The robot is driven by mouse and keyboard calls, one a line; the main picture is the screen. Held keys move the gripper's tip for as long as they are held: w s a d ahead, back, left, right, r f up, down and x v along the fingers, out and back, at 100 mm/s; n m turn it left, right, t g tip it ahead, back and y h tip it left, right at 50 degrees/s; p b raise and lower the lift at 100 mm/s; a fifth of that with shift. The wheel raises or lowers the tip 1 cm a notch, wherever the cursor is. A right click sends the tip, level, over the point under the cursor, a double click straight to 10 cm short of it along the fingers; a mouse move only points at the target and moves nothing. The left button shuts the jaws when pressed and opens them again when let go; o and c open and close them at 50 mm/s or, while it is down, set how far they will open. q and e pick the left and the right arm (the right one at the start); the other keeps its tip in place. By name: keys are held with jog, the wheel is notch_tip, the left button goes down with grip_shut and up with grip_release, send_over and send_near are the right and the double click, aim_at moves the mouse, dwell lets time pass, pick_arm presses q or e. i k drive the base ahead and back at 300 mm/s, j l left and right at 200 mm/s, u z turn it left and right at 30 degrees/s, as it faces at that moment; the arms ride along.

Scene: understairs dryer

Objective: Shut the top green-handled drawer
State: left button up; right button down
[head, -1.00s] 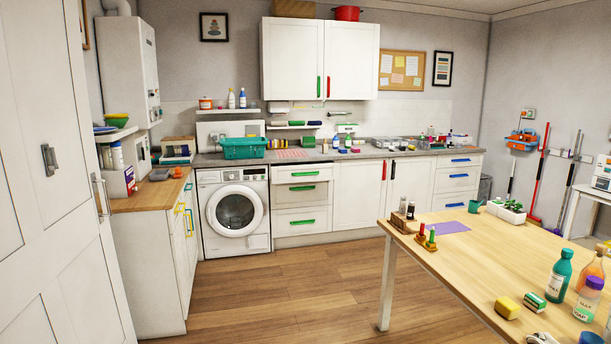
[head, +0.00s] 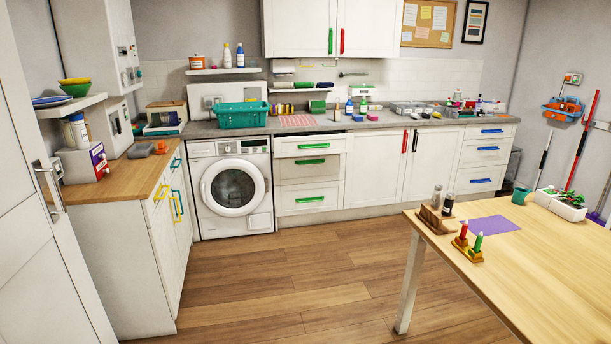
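The top green-handled drawer (head: 290,148) is in the white base unit just right of the washing machine in the head view. Its front appears to stand out a little from the unit, with a dark gap along its top edge and shade on the drawer front below. Its green handle (head: 313,146) runs level across the front. Below it are a middle drawer (head: 300,173) and a bottom drawer (head: 300,208), both green-handled and looking flush. Neither of my grippers is in view.
A washing machine (head: 232,190) stands left of the drawers. A wooden table (head: 520,255) fills the right foreground. A white side cabinet (head: 125,255) with a wooden top is at the left. The wooden floor (head: 290,290) between them is clear.

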aim_at(327, 143)
jog(key=i, duration=2.7)
